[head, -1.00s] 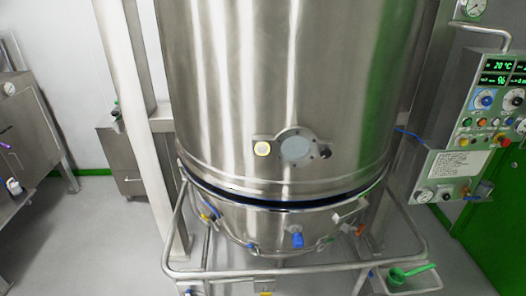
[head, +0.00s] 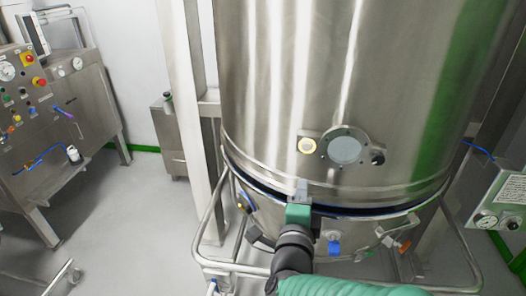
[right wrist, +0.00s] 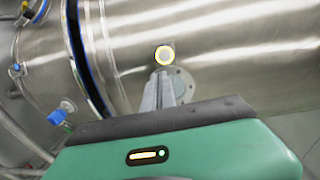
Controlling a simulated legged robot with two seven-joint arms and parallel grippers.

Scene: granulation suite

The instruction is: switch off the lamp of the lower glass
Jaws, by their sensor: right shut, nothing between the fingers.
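The lower glass (head: 345,150) is a round pale pane in a steel flange low on the big steel vessel. To its left, on the same mount, sits a small round button with a yellow ring (head: 307,146); a dark knob (head: 378,157) is to its right. My right gripper (head: 302,184) is shut and empty, in front of the vessel and below the yellow-ringed button in the picture. In the right wrist view the button (right wrist: 164,55) shows just beyond the closed fingertips (right wrist: 162,74), and the fingers partly hide the glass flange (right wrist: 184,84). My left gripper is out of view.
A tubular rail (head: 238,268) runs around the vessel's lower bowl, with blue-handled fittings (head: 334,247). A control box (head: 500,205) stands at the right. A steel cabinet with buttons (head: 50,120) is at the left. The floor between is clear.

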